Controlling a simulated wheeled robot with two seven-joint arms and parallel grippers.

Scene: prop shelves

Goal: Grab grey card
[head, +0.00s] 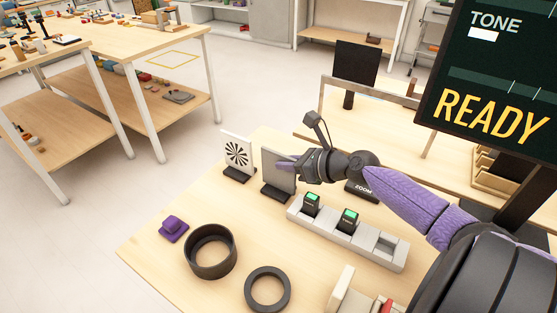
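The grey card (275,178) stands upright in a dark stand (277,193) on the wooden table, right of a white card with a black starburst. My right gripper (286,163) reaches in from the right, with its fingertips over the upper part of the grey card. I cannot tell whether the fingers are closed on the card's edge or only in front of it. The gripper hides part of the card's right side. My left gripper is not in view.
The starburst card (237,152) stands close on the left. A light grey rack (377,251) holding two dark items with green tops lies below my forearm. A dark cylinder ring (210,268), a flat ring (267,291) and a purple object (173,228) lie nearer the front.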

